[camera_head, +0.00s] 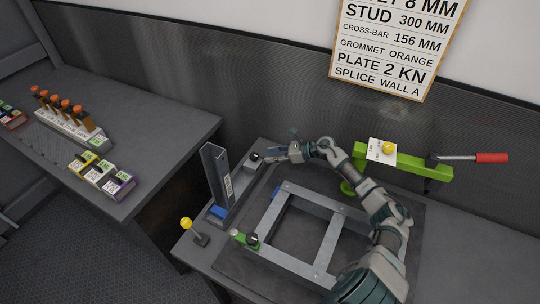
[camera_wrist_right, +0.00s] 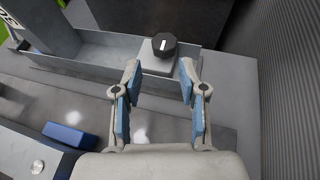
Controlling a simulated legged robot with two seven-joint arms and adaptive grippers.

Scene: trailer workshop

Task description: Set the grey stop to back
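The grey stop (camera_wrist_right: 155,64) is a small light-grey block with a black knob (camera_wrist_right: 164,44) on top, and the knob carries a white mark. In the head view the grey stop (camera_head: 252,165) is at the back left corner of the workbench, next to an upright grey channel. My right gripper (camera_head: 272,155) is just to its right. In the wrist view my right gripper (camera_wrist_right: 160,73) is open, with its two blue-padded fingers apart and the block between and just beyond their tips. I cannot tell whether they touch it. My left gripper is not in view.
A grey metal frame (camera_head: 271,218) lies on the bench below my right arm, with a green stop (camera_head: 240,237) at its left corner. A green bar (camera_head: 425,170) with a red-handled tool is at the back right.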

